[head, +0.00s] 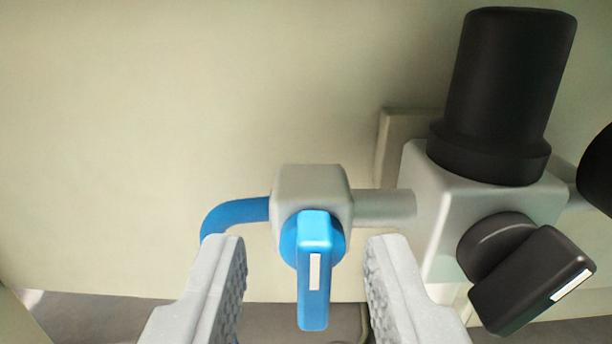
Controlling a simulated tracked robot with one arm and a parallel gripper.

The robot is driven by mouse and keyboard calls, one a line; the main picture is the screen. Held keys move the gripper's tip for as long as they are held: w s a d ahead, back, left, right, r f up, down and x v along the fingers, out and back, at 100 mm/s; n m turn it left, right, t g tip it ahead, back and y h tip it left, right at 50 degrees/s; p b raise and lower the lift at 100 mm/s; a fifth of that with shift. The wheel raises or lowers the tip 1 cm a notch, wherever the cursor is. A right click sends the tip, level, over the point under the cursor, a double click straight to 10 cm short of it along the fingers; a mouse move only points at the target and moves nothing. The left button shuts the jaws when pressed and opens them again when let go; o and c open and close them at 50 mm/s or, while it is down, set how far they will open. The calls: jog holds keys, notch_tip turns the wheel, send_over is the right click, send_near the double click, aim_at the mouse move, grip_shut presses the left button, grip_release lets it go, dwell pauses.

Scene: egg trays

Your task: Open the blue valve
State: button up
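The blue valve handle (314,272) hangs downward from its round blue hub, with a white stripe along its lower face. It sits on the front of a light grey valve block (311,190). My gripper (307,285) is open, with one grey ridged finger on the left and one on the right of the blue handle. There is a visible gap between the handle and each finger in the picture. I cannot tell how far the fingertips are from the handle in depth.
A blue pipe (236,213) curves off the block's left side. A grey pipe (385,206) joins it to a larger block (433,210) with a black cylinder (508,85) and a tilted black handle (530,282). Another black part (598,170) is at the right edge. A pale wall (130,140) stands behind.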

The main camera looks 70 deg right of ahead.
aim_at(313, 263)
jog(key=shift+x, duration=1.1)
